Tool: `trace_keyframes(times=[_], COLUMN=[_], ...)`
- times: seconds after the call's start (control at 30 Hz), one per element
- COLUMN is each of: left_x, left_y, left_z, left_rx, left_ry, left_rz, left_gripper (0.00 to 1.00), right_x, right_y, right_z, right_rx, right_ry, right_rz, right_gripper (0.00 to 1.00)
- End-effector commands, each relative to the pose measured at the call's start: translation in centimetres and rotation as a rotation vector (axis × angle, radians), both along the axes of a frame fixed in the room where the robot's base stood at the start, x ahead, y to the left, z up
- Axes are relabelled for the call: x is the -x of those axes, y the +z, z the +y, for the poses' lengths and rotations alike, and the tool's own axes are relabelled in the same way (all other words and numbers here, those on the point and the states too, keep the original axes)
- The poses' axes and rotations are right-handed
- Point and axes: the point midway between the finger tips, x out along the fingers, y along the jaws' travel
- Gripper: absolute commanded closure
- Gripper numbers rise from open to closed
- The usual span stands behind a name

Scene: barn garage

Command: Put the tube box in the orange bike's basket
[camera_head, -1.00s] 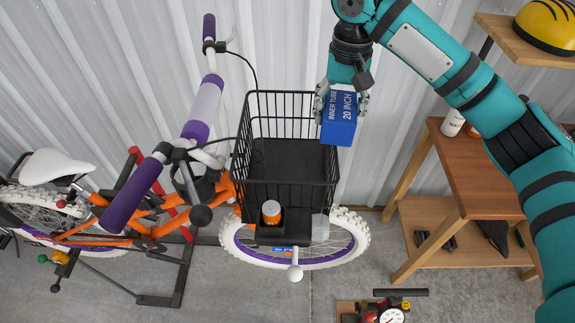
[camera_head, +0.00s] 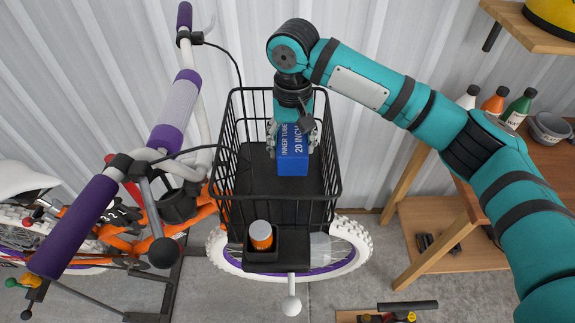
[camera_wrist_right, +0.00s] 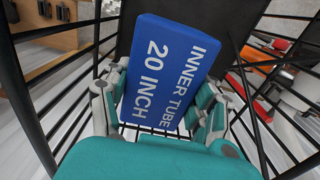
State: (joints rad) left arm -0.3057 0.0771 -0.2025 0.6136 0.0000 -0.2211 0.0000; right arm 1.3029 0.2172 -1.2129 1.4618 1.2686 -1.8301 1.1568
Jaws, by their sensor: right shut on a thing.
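The blue tube box (camera_head: 293,160), lettered INNER TUBE 20 INCH, is held by my right gripper (camera_head: 293,138). In the head view the box and the fingers are inside the outline of the black wire basket (camera_head: 228,195) on the orange bike (camera_head: 120,235). In the right wrist view the box (camera_wrist_right: 168,70) sits between the fingers of my gripper (camera_wrist_right: 158,105), with basket wires on both sides. Whether the box touches the basket's dark floor cannot be told. My left gripper is not in view.
An orange-and-white bottle (camera_head: 261,235) stands in a holder in front of the basket. Purple handlebar grips (camera_head: 75,225) lie left of the basket. A wooden workbench (camera_head: 545,160) with several bottles stands at right, below a shelf (camera_head: 530,35).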

Motion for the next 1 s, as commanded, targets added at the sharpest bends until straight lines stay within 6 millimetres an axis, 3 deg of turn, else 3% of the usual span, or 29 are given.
trace_keyframes(times=[0.43, 0.83, 0.87, 1.0], left_x=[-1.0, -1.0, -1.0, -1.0], left_y=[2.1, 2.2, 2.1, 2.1], left_z=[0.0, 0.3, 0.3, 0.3], left_rx=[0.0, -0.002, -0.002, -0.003], left_ry=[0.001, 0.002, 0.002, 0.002], left_rz=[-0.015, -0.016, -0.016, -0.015], left_gripper=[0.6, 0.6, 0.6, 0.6], right_x=[0.0, 0.0, 0.0, 0.0], right_y=[-5.3, -6.1, -6.1, -6.1], right_z=[0.0, 0.0, 0.0, 0.0], right_rx=[0.0, 0.0, 0.0, 0.0], right_ry=[-0.001, -0.001, -0.001, 0.0], right_rz=[0.0, -0.001, -0.001, -0.001], right_gripper=[0.86, 0.86, 0.39, 0.2])
